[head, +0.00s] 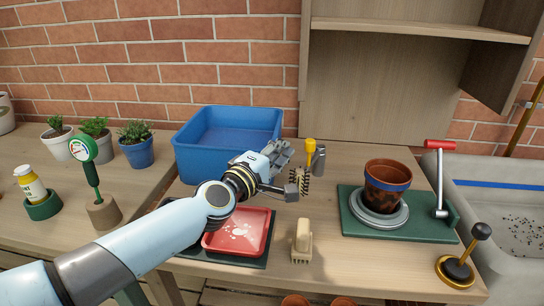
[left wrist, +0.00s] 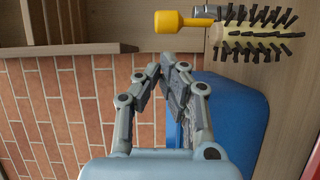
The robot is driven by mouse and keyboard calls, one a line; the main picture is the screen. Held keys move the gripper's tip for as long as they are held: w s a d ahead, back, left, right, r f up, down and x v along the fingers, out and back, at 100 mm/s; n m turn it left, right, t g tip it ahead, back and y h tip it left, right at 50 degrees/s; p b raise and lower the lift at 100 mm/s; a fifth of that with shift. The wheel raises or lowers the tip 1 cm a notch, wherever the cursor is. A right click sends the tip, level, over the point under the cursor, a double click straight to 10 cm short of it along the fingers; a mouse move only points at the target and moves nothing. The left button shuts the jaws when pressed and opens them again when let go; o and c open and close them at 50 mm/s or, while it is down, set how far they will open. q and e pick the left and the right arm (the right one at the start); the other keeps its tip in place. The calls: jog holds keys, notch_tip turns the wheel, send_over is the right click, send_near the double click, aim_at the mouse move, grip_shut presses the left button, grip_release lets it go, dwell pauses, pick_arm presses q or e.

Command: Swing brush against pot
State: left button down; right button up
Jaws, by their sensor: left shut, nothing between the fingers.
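The brush has a yellow handle (head: 310,146) on top and dark bristles (head: 300,182) below, near the middle of the bench. In the left wrist view the brush (left wrist: 250,32) lies across the top, apart from the fingers. My left gripper (head: 286,168) is beside the brush, partly in front of it in the head view. In the wrist view its fingers (left wrist: 160,72) are closed together and empty. The terracotta pot (head: 387,184), with a blue band, stands upright on a grey round turntable (head: 379,222), to the right of the brush. My right gripper is not in view.
A blue bin (head: 195,155) stands behind my left arm, a red tray (head: 240,247) below it. A wooden block brush (head: 302,242) lies in front. The turntable sits on a green base (head: 352,226) with a red-handled crank (head: 440,145). A dark-knobbed tool (head: 457,268) stands front right.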

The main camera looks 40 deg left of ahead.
pick_arm(q)
jog(key=w, duration=0.4)
jog(key=shift+a, duration=0.2)
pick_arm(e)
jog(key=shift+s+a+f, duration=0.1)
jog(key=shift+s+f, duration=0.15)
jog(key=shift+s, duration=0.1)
pick_arm(q)
jog(key=shift+s, duration=0.1)
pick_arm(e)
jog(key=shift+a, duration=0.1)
pick_arm(q)
jog(key=shift+d, duration=0.1)
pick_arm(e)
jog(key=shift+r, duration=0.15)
